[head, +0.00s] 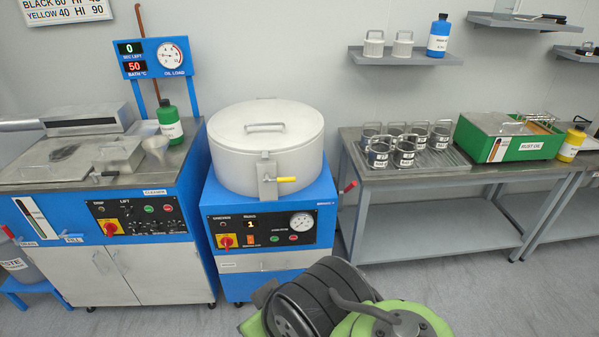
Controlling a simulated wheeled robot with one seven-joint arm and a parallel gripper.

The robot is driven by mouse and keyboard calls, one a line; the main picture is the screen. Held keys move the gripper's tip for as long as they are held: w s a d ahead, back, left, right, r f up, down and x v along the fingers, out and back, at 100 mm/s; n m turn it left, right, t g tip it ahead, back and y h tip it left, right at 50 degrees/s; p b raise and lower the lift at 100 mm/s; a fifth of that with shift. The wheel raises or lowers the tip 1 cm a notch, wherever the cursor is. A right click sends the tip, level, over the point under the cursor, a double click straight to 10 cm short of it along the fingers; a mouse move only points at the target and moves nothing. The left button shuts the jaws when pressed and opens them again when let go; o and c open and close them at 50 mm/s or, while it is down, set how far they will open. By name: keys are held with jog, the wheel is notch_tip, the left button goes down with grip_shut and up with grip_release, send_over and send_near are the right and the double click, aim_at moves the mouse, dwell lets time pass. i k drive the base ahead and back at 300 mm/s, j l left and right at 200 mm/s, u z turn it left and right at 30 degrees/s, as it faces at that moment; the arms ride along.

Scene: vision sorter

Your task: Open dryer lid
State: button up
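The dryer (268,250) is a blue cabinet with a round white drum on top, in the middle of the head view. Its white lid (266,115) lies flat on the drum and looks closed, with a metal bar handle (265,126) on it. A metal latch (267,178) with a yellow-tipped lever (287,180) is at the drum's front. The lever points to the right. My arm, black and green, shows at the bottom centre, in front of and below the dryer. My gripper cannot be made out in this view.
The blue cleaner unit (150,236) stands close on the left, with a green bottle (169,120) on its top. A steel table (428,180) on the right carries several labelled baskets and a green rust oil tray (510,137). A red-handled lever (348,187) sticks out at the dryer's right.

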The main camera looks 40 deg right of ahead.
aim_at(265, 117)
jog(key=z, duration=1)
